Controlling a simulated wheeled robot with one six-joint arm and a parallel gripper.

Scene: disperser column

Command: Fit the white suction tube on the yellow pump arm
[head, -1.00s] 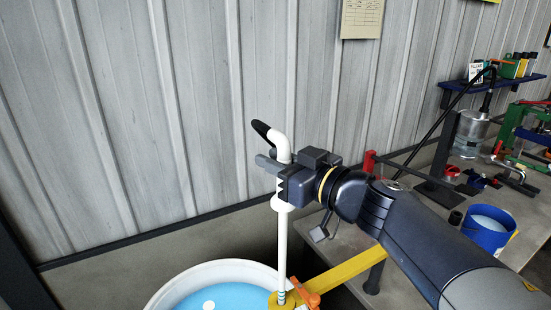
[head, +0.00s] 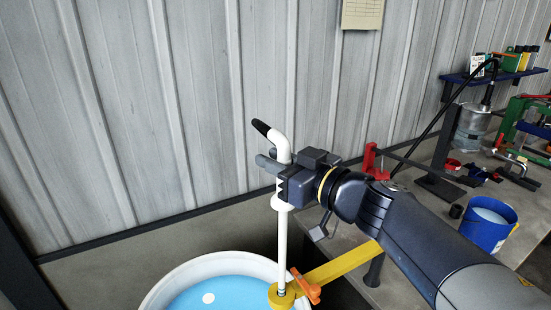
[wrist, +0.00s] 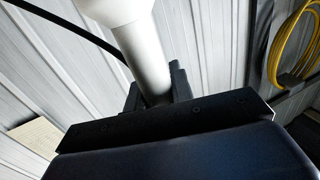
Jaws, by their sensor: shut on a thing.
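The white suction tube (head: 281,236) stands upright in the head view, with a bent top and a black tip. My gripper (head: 283,176) is shut on the tube just below the bend. The wrist view also shows the white tube (wrist: 145,55) between my jaws (wrist: 158,95). The yellow pump arm (head: 343,264) reaches out from the right to a yellow ring end (head: 274,299) over the drum. The tube's lower end meets this ring end. I cannot tell how deep it sits in it. An orange part (head: 307,288) is on the pump arm beside the ring.
A white drum (head: 160,290) with blue liquid stands under the ring end. To the right, a bench holds a blue bucket (head: 488,228), a red stand (head: 370,160) and several tools. A corrugated wall is behind. A yellow coiled hose (wrist: 290,45) hangs at right in the wrist view.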

